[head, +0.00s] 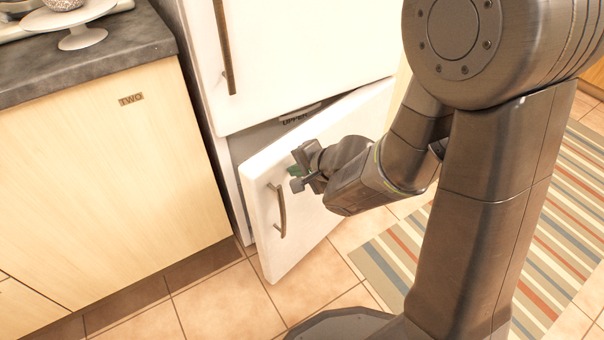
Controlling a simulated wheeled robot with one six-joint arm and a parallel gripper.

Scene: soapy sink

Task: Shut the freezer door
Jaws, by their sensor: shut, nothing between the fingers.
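The freezer door (311,228) is the lower white door of the fridge. It stands ajar, swung outward, with a dark gap above it where part of the inside and a label show. Its dark curved handle (281,211) is on the door's front near the left edge. My gripper (294,178) is shut and empty at the front of the door, near its top left and just above the handle. I cannot tell whether it touches the door. The arm hides the right part of the door.
The upper fridge door (300,55) is closed. A wooden cabinet (105,185) marked TWO stands at the left, under a dark counter (95,60) with a white stand (75,22) on it. A striped rug (560,230) lies on the tiled floor at the right.

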